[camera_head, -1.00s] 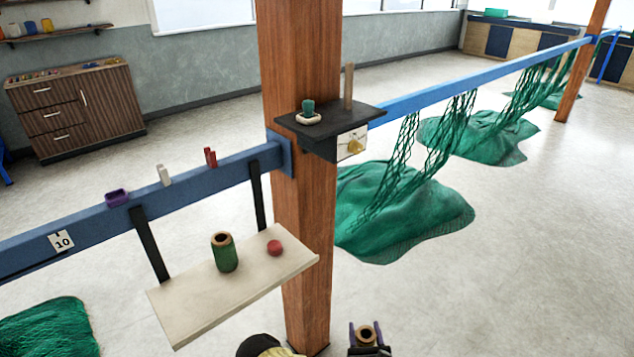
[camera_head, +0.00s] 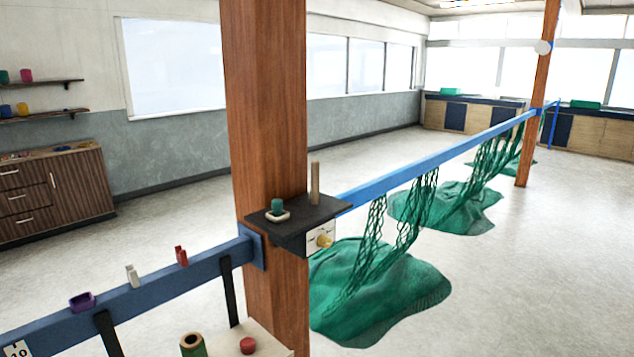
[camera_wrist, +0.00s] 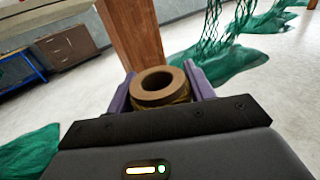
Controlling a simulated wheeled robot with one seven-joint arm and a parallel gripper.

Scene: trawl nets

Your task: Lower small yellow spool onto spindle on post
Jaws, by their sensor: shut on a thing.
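My gripper (camera_wrist: 160,92) shows only in the wrist view, its two purple fingers shut on a small spool (camera_wrist: 161,86) with a brown tubular core and a little yellowish winding below the rim. The spool's hole faces the camera. The spindle (camera_head: 315,183), an upright wooden peg, stands bare on a dark shelf (camera_head: 310,215) on the brown post (camera_head: 265,110). A yellow knob on a white label (camera_head: 321,239) sits on the shelf's front. My gripper and the spool are out of the head view.
A small green spool on a white ring (camera_head: 277,210) stands on the same shelf, left of the spindle. A blue rail (camera_head: 440,155) runs from the post, with green nets hanging below. A lower board (camera_head: 265,340) holds a green spool (camera_head: 192,345) and a red piece (camera_head: 248,345).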

